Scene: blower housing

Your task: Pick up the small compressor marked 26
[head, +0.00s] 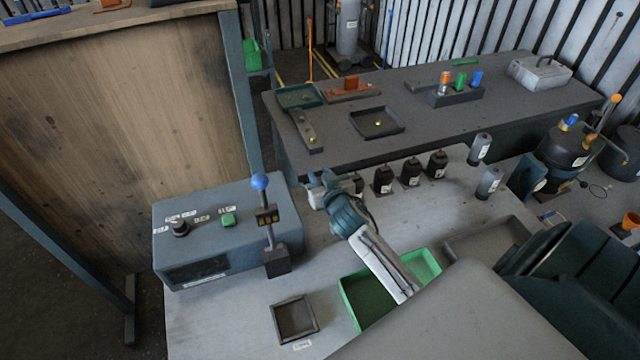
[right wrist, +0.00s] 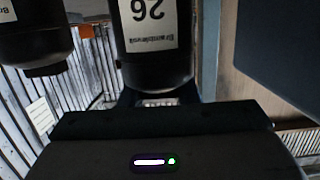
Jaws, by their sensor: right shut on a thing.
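The compressor marked 26 (right wrist: 152,70) is a black cylinder with a white label. It fills the upper middle of the right wrist view, its label upside down, close against my right gripper. My right gripper (head: 322,186) is shut on it, at the left end of the row of compressors on the grey bench. In the head view the gripper and wrist hide most of the held compressor, so I cannot tell if it is off the bench. My left gripper is not in view.
Similar black compressors (head: 411,173) stand in a row to the right, and one (right wrist: 36,38) shows beside the held one. Grey cylinders (head: 489,183) stand further right. A blue-grey control box (head: 210,262) with a blue-knobbed lever (head: 268,215) is left. A green tray (head: 424,264) lies below my arm.

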